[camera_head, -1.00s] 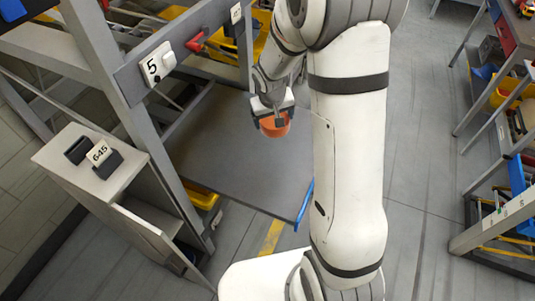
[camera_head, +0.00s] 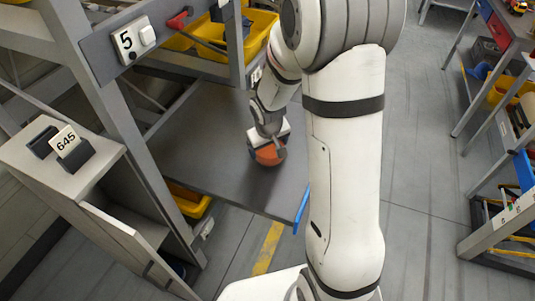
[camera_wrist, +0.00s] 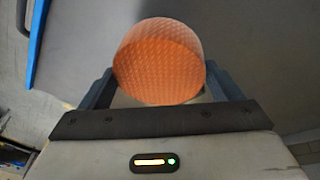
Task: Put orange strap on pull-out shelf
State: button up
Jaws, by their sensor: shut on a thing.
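The orange strap (camera_head: 268,154) is a rounded, rolled-up piece with a woven texture. My gripper (camera_head: 267,148) is shut on it. In the wrist view the strap (camera_wrist: 160,60) sits between the two fingers of my gripper (camera_wrist: 158,88). The pull-out shelf (camera_head: 215,165) is a dark grey board with a blue edge at its right corner. It also fills much of the wrist view (camera_wrist: 250,45). The strap is over the shelf's right part, close to its surface; I cannot tell whether it touches.
The rack's grey post and rail with a "5" sign (camera_head: 133,40) stand left of the shelf. Yellow bins (camera_head: 262,25) sit behind. The shelf's left part is bare. Another rack (camera_head: 500,215) stands at right.

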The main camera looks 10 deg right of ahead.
aim_at(269, 154)
jog(key=shift+f+b, duration=0.4)
jog(key=shift+f, duration=1.4)
jog(key=shift+f, duration=0.15)
jog(key=shift+c, duration=0.2)
jog(key=o, duration=1)
jog(key=p+v, duration=0.1)
jog(key=v, duration=1.1)
jog(key=shift+s, duration=0.1)
jog(key=s+r+m, duration=0.1)
jog(key=s+r, duration=0.3)
jog(key=s, duration=0.4)
jog(key=s+r+m, duration=0.1)
jog(key=s+r, duration=0.4)
jog(key=s, duration=0.4)
jog(key=shift+s+d+r+m+g+y, duration=0.25)
jog(key=shift+d+r+m+g+y, duration=0.05)
jog(key=shift+y, duration=0.1)
